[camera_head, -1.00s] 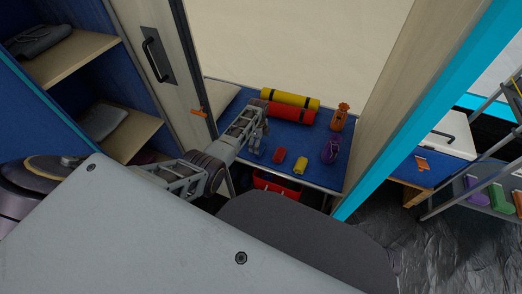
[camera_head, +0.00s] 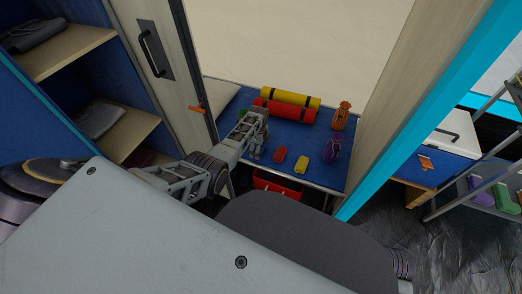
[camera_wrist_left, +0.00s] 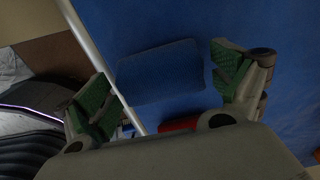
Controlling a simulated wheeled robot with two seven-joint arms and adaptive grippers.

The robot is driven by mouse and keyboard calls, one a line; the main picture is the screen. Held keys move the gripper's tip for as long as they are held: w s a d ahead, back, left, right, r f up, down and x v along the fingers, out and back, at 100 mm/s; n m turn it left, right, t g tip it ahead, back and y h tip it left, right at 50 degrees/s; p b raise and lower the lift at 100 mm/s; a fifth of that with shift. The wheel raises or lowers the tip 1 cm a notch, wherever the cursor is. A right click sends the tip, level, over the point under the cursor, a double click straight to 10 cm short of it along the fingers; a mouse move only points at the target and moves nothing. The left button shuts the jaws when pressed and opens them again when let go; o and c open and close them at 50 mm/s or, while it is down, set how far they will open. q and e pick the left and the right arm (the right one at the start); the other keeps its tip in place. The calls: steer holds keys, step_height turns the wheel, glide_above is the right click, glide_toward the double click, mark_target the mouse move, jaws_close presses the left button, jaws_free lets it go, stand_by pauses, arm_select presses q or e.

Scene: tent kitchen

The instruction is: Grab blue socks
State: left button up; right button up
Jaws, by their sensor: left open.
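A folded dark blue bundle, which looks like the blue socks (camera_wrist_left: 160,72), lies on the blue surface in the left wrist view. My left gripper (camera_wrist_left: 165,95) is open, with its green-padded fingers on either side of the bundle and nothing held. In the head view my left gripper (camera_head: 256,152) is over the left part of the blue bed top (camera_head: 308,173). I cannot make out the socks there; the gripper and the matching blue hide them. My right gripper is not in view.
Red (camera_head: 279,154) and yellow (camera_head: 300,164) small bundles lie to the right of the gripper. Red (camera_head: 285,110) and yellow (camera_head: 290,97) rolls lie behind. Purple (camera_head: 332,149) and orange (camera_head: 341,116) items stand at the right. A red bin (camera_head: 275,185) sits below the front edge.

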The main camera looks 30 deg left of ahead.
arm_select(q)
steer(key=shift+f, duration=0.15)
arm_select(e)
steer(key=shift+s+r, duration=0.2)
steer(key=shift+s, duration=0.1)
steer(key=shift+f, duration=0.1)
arm_select(q)
steer(key=c, duration=1)
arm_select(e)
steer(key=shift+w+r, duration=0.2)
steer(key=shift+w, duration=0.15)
arm_select(q)
steer(key=shift+r, duration=0.2)
